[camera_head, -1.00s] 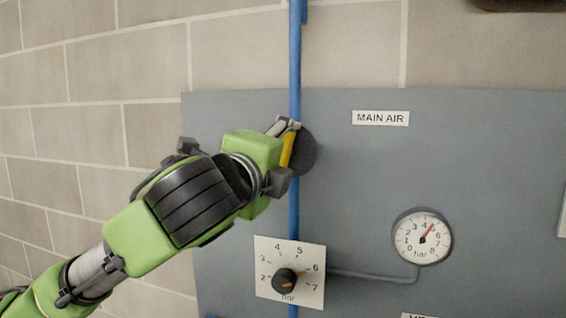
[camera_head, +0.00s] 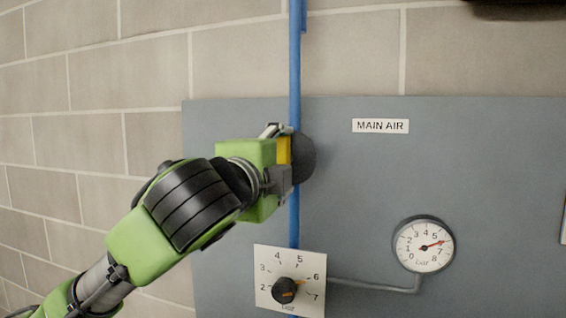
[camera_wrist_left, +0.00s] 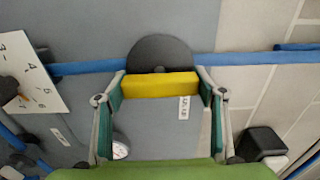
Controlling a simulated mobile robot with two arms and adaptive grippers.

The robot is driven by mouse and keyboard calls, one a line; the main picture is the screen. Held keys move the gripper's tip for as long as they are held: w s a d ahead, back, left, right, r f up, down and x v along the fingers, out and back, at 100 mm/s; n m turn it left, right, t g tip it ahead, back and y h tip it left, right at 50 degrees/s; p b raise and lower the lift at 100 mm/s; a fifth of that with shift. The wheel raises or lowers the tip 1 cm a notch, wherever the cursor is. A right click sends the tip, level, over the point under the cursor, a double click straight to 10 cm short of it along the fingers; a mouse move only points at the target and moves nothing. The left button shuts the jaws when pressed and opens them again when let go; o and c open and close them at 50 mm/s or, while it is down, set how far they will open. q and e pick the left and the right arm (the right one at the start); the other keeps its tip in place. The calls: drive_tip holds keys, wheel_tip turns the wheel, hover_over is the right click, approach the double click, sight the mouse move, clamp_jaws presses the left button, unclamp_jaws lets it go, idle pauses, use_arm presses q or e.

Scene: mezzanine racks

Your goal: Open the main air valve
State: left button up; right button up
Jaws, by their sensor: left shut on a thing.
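The main air valve has a dark round body (camera_head: 304,158) on a vertical blue pipe (camera_head: 295,60), left of the MAIN AIR label (camera_head: 380,126). Its yellow handle (camera_head: 284,150) stands out from the body and is partly hidden by my gripper in the head view. My left gripper (camera_head: 281,157) is shut on this handle. In the left wrist view the yellow handle (camera_wrist_left: 160,85) sits between the two fingers and lies roughly along the blue pipe (camera_wrist_left: 230,66). My right gripper is in neither view.
A round pressure gauge (camera_head: 422,244) at the right reads about 6 bar. Below the valve, a dark regulator knob (camera_head: 284,290) on a white scale plate points near 6. The grey panel (camera_head: 360,200) is bare between the valve and the gauge.

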use_arm(q)
drive_tip(key=o, duration=1.1)
drive_tip(key=shift+o, duration=0.2)
drive_tip(key=shift+s, duration=0.1)
drive_tip(key=v, duration=1.1)
drive_tip(key=shift+s+a, duration=0.2)
drive_tip(key=shift+s, duration=0.15)
